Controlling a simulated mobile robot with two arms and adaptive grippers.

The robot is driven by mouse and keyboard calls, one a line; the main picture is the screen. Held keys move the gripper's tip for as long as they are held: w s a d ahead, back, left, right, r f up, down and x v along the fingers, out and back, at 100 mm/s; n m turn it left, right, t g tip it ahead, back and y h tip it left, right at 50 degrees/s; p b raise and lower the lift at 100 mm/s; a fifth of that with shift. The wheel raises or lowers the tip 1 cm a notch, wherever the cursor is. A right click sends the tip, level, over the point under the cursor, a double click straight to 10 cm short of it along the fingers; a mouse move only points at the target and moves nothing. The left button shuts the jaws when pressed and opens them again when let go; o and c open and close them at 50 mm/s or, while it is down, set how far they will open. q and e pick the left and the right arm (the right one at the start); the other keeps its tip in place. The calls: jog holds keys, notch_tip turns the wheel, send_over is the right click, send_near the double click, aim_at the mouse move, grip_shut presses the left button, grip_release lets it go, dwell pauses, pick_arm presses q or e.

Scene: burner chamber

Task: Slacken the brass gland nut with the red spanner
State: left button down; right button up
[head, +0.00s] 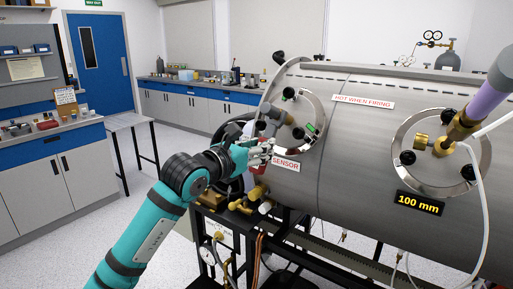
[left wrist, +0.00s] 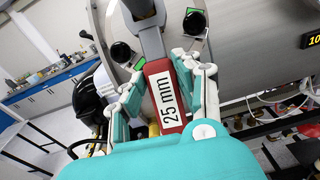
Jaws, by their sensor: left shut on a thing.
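My left gripper (head: 266,152) is shut on the red spanner (head: 259,169), in front of the left port of the steel chamber. In the left wrist view the spanner (left wrist: 158,66) lies between the fingers of my left gripper (left wrist: 167,88). Its red handle has a white "25 mm" label, and its grey shank points up and away. A brass fitting (head: 459,126), which looks like the gland nut, sits at the right port below a purple tube. The spanner is well to its left, not touching it. My right gripper is not in view.
The steel chamber (head: 350,145) fills the right side on a black frame. Black knobs ring both ports. A "100 mm" display (head: 419,204) hangs under the right port, and a white hose (head: 484,210) loops beside it. Benches and a small table (head: 128,122) stand left, with open floor.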

pick_arm(q)
jog(key=shift+s+d+n, duration=0.3)
jog(key=shift+d+n, duration=0.1)
jog(key=shift+n, duration=0.2)
jog(key=shift+s+d+r+n+t+y+b, duration=0.15)
jog(key=shift+d+n+t+y+b, duration=0.1)
jog(key=shift+n, duration=0.25)
jog(key=shift+s+d+f+n+t+y+b, duration=0.15)
jog(key=shift+n+y+b, duration=0.1)
jog(key=shift+n, duration=0.25)
jog(key=shift+d+r, duration=0.1)
jog(key=n+b, duration=0.1)
jog(key=b, duration=0.3)
jog(key=d+n+y+b, duration=0.1)
jog(key=n+b, duration=0.1)
jog(key=b, duration=0.1)
jog(key=shift+s+d+r+b, duration=0.1)
jog(key=shift+s+d+b, duration=0.1)
jog(key=shift+s+b, duration=0.2)
dwell(0.4)
